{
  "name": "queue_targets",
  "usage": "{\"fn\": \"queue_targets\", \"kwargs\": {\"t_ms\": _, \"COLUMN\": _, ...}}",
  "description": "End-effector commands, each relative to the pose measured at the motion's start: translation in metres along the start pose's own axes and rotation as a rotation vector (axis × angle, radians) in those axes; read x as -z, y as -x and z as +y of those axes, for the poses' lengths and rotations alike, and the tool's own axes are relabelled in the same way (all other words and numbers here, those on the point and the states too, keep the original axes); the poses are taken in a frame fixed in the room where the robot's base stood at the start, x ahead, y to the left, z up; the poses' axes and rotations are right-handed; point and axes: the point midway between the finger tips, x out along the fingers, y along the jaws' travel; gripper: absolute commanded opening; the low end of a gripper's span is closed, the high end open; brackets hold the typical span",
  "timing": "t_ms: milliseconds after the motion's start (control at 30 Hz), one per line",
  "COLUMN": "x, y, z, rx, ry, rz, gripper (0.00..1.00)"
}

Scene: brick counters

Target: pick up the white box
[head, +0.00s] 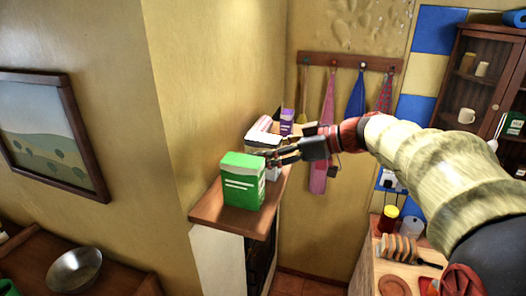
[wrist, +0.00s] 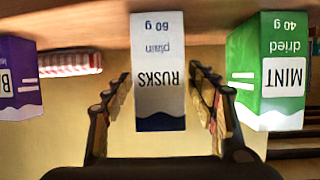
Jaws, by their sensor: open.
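The white box (head: 262,139), labelled RUSKS, stands on a wooden shelf behind the green box, which partly hides it in the head view. In the wrist view the picture is upside down, and the white box (wrist: 158,65) sits in the middle with a dark blue band at its top. My gripper (head: 274,154) is at the shelf beside the white box. In the wrist view the fingers of my gripper (wrist: 161,80) are open, one on each side of the white box, with a visible gap on both sides.
The green MINT box (head: 243,182) stands close by at the shelf's near end. A purple box (head: 287,120) and a red-and-white striped thing (wrist: 70,63) are on the other side. The wooden shelf (head: 222,216) meets a yellow wall (head: 215,90).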

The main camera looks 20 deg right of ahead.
Motion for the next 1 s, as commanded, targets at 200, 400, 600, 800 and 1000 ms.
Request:
{"fn": "queue_targets", "kwargs": {"t_ms": 200, "x": -0.0013, "y": -0.0064, "z": 0.0002, "rx": -0.001, "ry": -0.001, "rz": -0.001, "gripper": 0.58}}
{"fn": "queue_targets", "kwargs": {"t_ms": 400, "x": -0.0013, "y": -0.0062, "z": 0.0002, "rx": -0.001, "ry": -0.001, "rz": -0.001, "gripper": 0.52}}
{"fn": "queue_targets", "kwargs": {"t_ms": 600, "x": -0.0012, "y": -0.0060, "z": 0.0001, "rx": -0.001, "ry": -0.001, "rz": -0.001, "gripper": 0.41}}
{"fn": "queue_targets", "kwargs": {"t_ms": 800, "x": -0.0011, "y": -0.0060, "z": 0.0001, "rx": -0.001, "ry": -0.001, "rz": -0.001, "gripper": 0.29}}
{"fn": "queue_targets", "kwargs": {"t_ms": 1000, "x": -0.0011, "y": -0.0059, "z": 0.0001, "rx": -0.001, "ry": -0.001, "rz": -0.001, "gripper": 0.18}}
